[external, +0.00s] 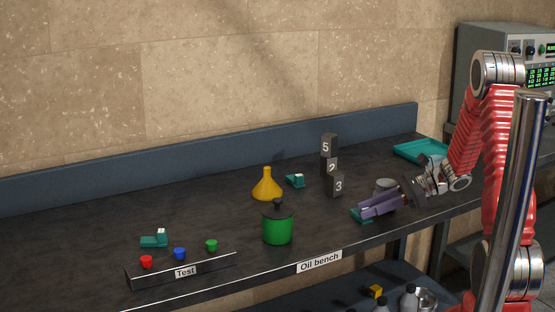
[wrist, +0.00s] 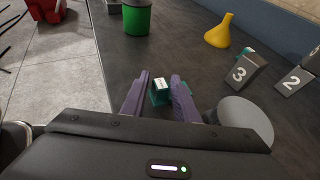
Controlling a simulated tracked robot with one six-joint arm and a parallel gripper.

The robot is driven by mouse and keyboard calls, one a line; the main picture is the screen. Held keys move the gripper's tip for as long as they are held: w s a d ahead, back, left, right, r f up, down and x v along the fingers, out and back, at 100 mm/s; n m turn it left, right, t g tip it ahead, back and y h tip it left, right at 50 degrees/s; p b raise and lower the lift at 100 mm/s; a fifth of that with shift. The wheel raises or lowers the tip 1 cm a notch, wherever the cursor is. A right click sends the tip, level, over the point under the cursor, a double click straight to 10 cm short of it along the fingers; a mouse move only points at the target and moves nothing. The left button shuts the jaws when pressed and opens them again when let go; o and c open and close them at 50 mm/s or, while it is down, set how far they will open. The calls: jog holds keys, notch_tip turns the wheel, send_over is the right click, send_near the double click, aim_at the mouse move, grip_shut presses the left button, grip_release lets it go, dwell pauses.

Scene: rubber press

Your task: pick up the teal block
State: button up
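A teal block (wrist: 155,98) with a white, marked top piece is in the wrist view, between the two purple fingers of my gripper (wrist: 160,76). A narrow gap shows on the left side of the block, and the fingers look apart. In the external view my gripper (external: 372,206) reaches down to the bench near its front edge. Part of that teal block (external: 358,216) shows beneath the fingertips. Two similar teal blocks stand elsewhere, one behind the Test rail (external: 153,241) and one right of the yellow funnel (external: 295,181).
A green pot (external: 277,229) and a yellow funnel (external: 267,186) stand left of my gripper. Dark numbered blocks (external: 336,185) are stacked behind it. A grey round thing (wrist: 245,118) is close by my right finger. A teal tray (external: 408,153) lies at the back right.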

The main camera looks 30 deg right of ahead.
grip_shut()
jog(key=shift+r, duration=0.2)
notch_tip(320, 180, up, 10)
jog(key=shift+f, duration=0.15)
dwell(0.6)
dwell(0.5)
